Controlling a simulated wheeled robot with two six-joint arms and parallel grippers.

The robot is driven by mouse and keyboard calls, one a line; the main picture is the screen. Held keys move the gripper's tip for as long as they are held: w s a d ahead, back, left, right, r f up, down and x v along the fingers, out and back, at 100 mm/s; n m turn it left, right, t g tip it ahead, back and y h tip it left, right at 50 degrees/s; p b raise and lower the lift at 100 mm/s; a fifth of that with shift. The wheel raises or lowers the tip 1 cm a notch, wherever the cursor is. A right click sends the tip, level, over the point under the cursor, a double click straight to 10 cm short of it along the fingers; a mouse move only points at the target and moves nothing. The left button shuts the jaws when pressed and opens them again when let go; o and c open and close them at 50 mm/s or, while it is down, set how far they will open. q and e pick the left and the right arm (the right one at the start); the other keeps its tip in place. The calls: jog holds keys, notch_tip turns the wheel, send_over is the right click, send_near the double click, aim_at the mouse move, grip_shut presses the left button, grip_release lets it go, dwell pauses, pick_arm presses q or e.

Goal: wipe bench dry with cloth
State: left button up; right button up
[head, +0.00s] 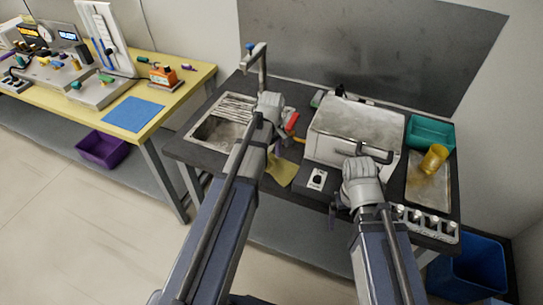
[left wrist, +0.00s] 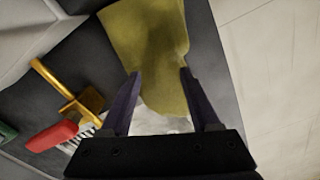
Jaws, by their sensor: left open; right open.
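The olive-yellow cloth (head: 282,170) lies on the dark bench (head: 307,192) near its front edge, partly hidden behind my left arm. In the left wrist view the cloth (left wrist: 146,42) stretches ahead of and between the fingers of my left gripper (left wrist: 160,74). Those fingers are apart; whether they touch the cloth is unclear. In the head view the left fingers are mostly hidden by the arm. My right gripper (head: 335,207) is open and empty at the bench front, below the metal box. A pale patch (left wrist: 160,122) shows beyond the left fingers; I cannot tell what it is.
A sink (head: 218,131) is at the bench's left. A large metal box (head: 350,130) fills the middle.

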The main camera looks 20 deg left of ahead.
pick_arm(q)
jog(key=o, duration=0.5)
jog(key=shift+o, duration=0.2)
jog(key=shift+f, duration=0.15)
jog(key=shift+f+b, duration=0.8)
jog(key=shift+b, duration=0.15)
grip_shut()
dwell(0.6)
jog(key=shift+r, duration=0.15)
